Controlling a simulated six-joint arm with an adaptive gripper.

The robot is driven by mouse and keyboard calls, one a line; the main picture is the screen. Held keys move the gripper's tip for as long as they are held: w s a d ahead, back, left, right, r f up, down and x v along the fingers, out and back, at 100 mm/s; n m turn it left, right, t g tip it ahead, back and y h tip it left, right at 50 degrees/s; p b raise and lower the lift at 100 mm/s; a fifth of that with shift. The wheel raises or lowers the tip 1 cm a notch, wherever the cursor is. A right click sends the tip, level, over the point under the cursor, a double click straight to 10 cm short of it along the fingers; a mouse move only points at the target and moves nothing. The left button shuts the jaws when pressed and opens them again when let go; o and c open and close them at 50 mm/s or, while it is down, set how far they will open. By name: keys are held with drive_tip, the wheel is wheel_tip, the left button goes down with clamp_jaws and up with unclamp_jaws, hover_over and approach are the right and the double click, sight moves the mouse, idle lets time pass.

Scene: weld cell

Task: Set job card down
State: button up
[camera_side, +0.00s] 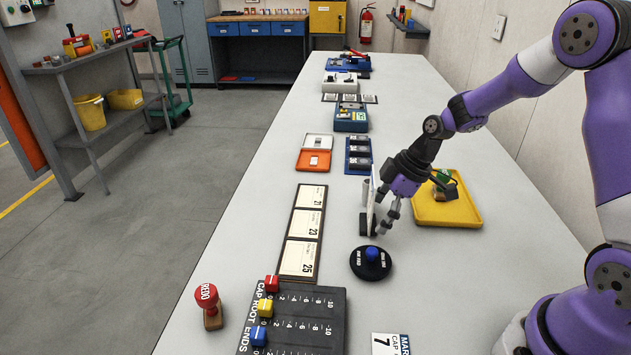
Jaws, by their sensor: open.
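My gripper (388,220) points down over the bench, right of the middle, with its fingers apart. A thin pale upright panel (371,206), seen nearly edge-on, stands just left of the fingers; it may be the job card. I cannot tell whether the fingers touch it. A small dark block (364,226) shows at its foot. Three cards numbered 21 (311,196), 23 (304,223) and 25 (298,258) lie in a dark-framed board to the left. Another card (384,344) marked 7 lies flat at the near edge, partly cut off by the frame.
A round black base with a blue knob (371,254) sits just in front of my gripper. A yellow tray (467,213) holding green and brown items is to the right. A black slider board (313,306) and a red REDO stamp (208,304) are near.

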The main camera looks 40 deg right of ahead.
drive_tip(key=v, duration=1.1)
drive_tip(key=s+a+r+m+t+h, duration=0.1)
drive_tip(key=s+a+r+m, duration=0.2)
drive_tip(key=s, duration=0.3)
drive_tip(key=s+a+r+m+t+h, duration=0.1)
drive_tip(key=s+a+r+m+h, duration=0.1)
drive_tip(key=s+a+m, duration=0.2)
drive_tip(key=shift+s+a+r+m, duration=0.4)
drive_tip(key=shift+s+m, duration=0.45)
drive_tip(key=shift+m, duration=0.15)
